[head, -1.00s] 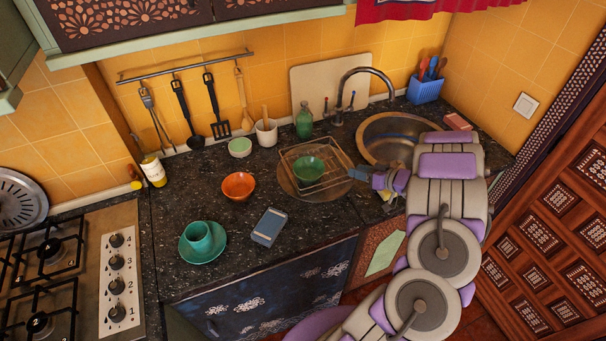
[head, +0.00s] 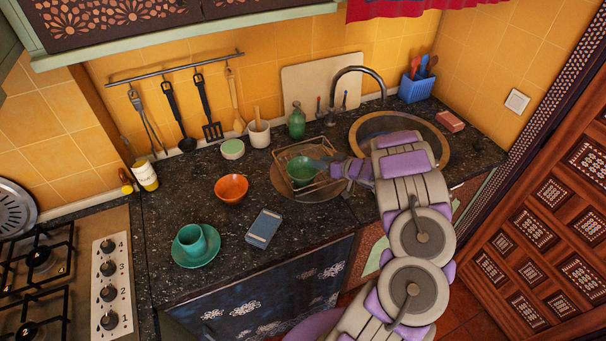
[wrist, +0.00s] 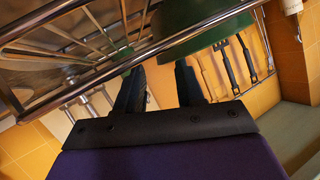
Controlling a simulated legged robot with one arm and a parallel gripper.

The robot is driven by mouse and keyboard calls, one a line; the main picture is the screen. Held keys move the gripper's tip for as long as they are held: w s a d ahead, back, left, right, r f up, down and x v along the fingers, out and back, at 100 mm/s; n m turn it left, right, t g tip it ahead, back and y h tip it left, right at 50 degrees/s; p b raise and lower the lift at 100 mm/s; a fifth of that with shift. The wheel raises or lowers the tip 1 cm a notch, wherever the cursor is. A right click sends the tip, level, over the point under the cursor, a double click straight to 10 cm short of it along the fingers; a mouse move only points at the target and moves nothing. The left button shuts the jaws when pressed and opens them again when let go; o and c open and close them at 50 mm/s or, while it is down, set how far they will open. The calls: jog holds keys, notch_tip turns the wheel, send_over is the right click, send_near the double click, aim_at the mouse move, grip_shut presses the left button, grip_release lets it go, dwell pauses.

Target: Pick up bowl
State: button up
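A green bowl (head: 300,172) sits in the wire dish rack (head: 334,185) on the counter. An orange bowl (head: 231,189) stands on the open counter to its left. My gripper (head: 322,166) is at the right side of the green bowl, over the rack. In the wrist view, the two dark fingers of my gripper (wrist: 160,72) are apart, with no object visibly held between them. The green bowl (wrist: 200,22) is just beyond the fingertips, beside the metal rack wires (wrist: 110,72). I cannot tell whether a finger touches the bowl.
A teal cup (head: 192,239) on a saucer (head: 190,263) and a blue-grey box-like object (head: 263,229) stand at the front left. A green bottle (head: 297,120), a tap (head: 362,72) and a sink (head: 432,139) are behind. The stove (head: 60,275) is at the left.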

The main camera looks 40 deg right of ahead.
aim_at(303, 172)
jog(key=x, duration=0.4)
jog(key=shift+r, duration=0.1)
grip_shut()
jog(key=shift+s, duration=0.1)
dwell(0.4)
